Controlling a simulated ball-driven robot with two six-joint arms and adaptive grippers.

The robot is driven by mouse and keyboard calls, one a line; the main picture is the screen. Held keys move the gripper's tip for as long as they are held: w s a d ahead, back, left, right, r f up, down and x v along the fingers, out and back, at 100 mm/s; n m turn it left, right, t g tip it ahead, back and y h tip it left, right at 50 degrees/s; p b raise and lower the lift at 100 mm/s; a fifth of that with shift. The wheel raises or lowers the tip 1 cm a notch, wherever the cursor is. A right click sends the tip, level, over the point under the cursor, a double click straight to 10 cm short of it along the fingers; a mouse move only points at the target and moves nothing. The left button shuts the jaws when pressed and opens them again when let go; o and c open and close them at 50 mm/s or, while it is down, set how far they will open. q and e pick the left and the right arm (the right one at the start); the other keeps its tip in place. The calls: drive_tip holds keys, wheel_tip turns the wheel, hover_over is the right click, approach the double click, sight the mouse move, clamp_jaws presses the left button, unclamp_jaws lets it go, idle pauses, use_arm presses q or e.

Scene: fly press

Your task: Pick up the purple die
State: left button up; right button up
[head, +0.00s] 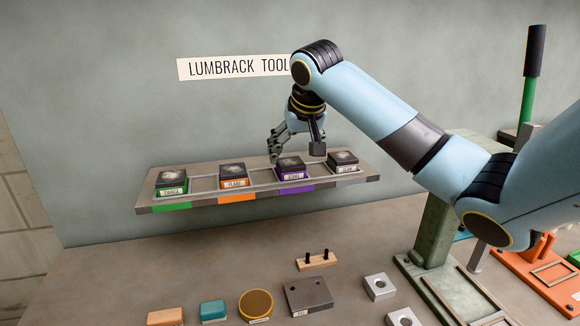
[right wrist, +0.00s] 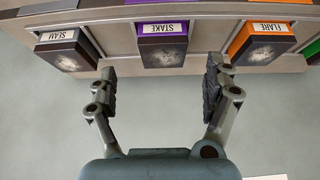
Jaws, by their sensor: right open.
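The purple die (head: 290,167) is a dark block with a purple band and a white label, standing in its place on the wall rack. In the right wrist view the purple die (right wrist: 163,48) has a label reading STAKE and lies ahead of the fingertips, centred between them. My right gripper (head: 296,150) is open and reaches down from above, beside the purple die. In the right wrist view the right gripper (right wrist: 163,75) has its fingers spread with nothing between them. My left gripper is not in view.
On the rack (head: 145,197) stand a green die (head: 172,182), an orange die (head: 233,176) and a grey die (head: 343,161), which is close right of the purple one. Below, the bench holds a grey block (head: 308,297), a round brass piece (head: 256,304) and a green press frame (head: 436,232).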

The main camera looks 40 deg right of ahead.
sight(290, 162)
drive_tip(key=p+x, duration=0.1)
drive_tip(key=x, duration=0.3)
drive_tip(key=shift+w+a+p, duration=0.1)
drive_tip(key=shift+w+p, duration=0.2)
drive_tip(key=shift+p, duration=0.05)
drive_tip(key=shift+w+f, duration=0.3)
drive_tip(key=shift+f, duration=0.2)
drive_tip(key=shift+s, duration=0.1)
drive_tip(key=shift+c, duration=1.2)
clamp_jaws()
drive_tip(key=shift+r, duration=0.1)
